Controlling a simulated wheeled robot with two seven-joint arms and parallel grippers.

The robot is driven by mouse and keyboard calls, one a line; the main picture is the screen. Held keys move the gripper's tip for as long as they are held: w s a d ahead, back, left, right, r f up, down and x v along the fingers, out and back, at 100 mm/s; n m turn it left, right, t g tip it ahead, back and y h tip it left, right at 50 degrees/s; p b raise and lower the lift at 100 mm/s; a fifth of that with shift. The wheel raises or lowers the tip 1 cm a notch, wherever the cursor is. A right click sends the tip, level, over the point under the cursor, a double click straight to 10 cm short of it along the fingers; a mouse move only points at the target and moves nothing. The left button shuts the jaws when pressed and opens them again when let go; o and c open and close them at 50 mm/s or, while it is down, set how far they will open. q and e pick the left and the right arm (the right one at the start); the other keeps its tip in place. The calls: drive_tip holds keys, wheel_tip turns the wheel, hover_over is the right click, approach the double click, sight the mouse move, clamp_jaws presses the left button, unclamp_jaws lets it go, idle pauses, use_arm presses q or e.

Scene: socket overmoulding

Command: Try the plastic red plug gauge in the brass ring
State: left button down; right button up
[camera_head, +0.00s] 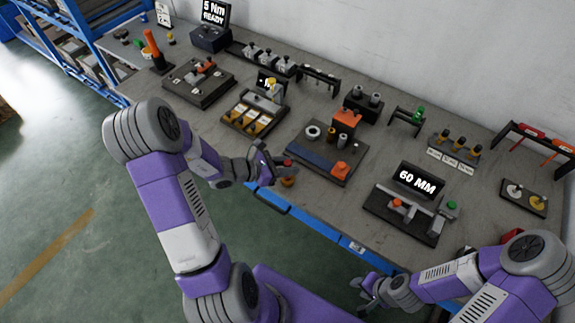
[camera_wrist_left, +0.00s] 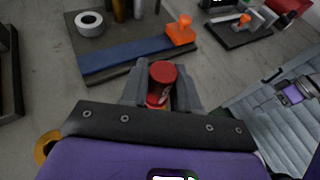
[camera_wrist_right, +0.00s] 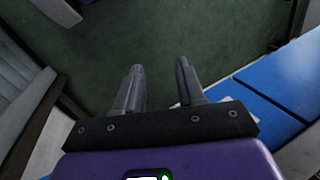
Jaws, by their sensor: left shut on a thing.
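My left gripper (camera_head: 282,164) is shut on the red plug gauge (camera_wrist_left: 163,72), at the front edge of the bench. The gauge's red round top stands between the fingers (camera_wrist_left: 160,92), with an orange part below it. In the head view an orange-brown round part (camera_head: 288,182) shows just under the fingers; I cannot tell whether it belongs to the gauge. A brass-coloured curved rim (camera_wrist_left: 44,147) shows at the left wrist view's lower left, mostly hidden by my gripper; I cannot tell whether it is the brass ring. My right gripper (camera_wrist_right: 160,85) is open and empty, off the bench's front.
A dark plate (camera_head: 299,165) with a pale ring (camera_head: 313,131), upright cylinders, a blue strip and an orange block lies beyond my left gripper. A fixture with a 60 MM display (camera_head: 421,180) stands to the right. Bare bench (camera_head: 355,205) lies between them.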

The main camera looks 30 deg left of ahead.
use_arm(q)
drive_tip(key=shift+f+b, duration=1.25)
drive_tip(key=shift+f, duration=0.1)
idle(0.9)
drive_tip(key=shift+r, duration=0.2)
idle(0.5)
drive_tip(key=shift+r+p, duration=1.2)
drive_tip(key=shift+r, duration=0.2)
drive_tip(key=shift+r, duration=0.2)
drive_tip(key=shift+r+p, duration=2)
drive_tip(key=shift+r, duration=0.3)
